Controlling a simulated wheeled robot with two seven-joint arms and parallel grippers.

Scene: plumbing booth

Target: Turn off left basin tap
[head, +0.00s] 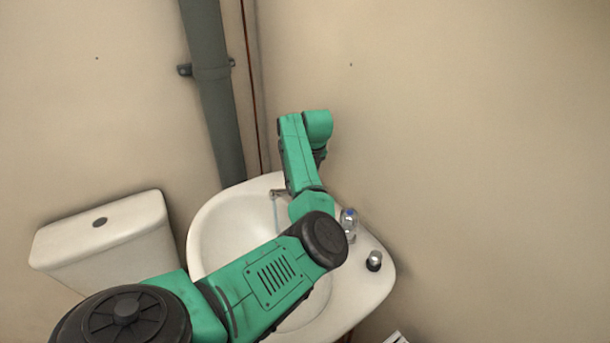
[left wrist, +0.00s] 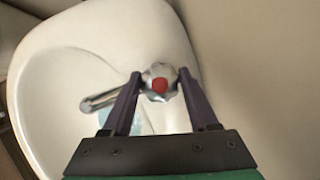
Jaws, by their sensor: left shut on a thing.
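The left basin tap (left wrist: 161,83) is chrome with a red cap, seen from above in the left wrist view. Its spout (left wrist: 98,102) points left over the white bowl. My left gripper (left wrist: 160,76) is shut on the tap's head, one dark finger on each side. In the head view my green left arm hides the gripper and most of this tap; only its spout (head: 279,193) shows. A thin pale-blue stream of water (head: 276,214) falls below the spout. My right gripper is in neither view.
The white basin (head: 212,220) stands against the wall. A second chrome tap (head: 349,222) with a blue cap is on its right rim, near a small dark-and-silver item (head: 374,260). A toilet cistern (head: 105,235) and a grey pipe (head: 214,95) stand to the left.

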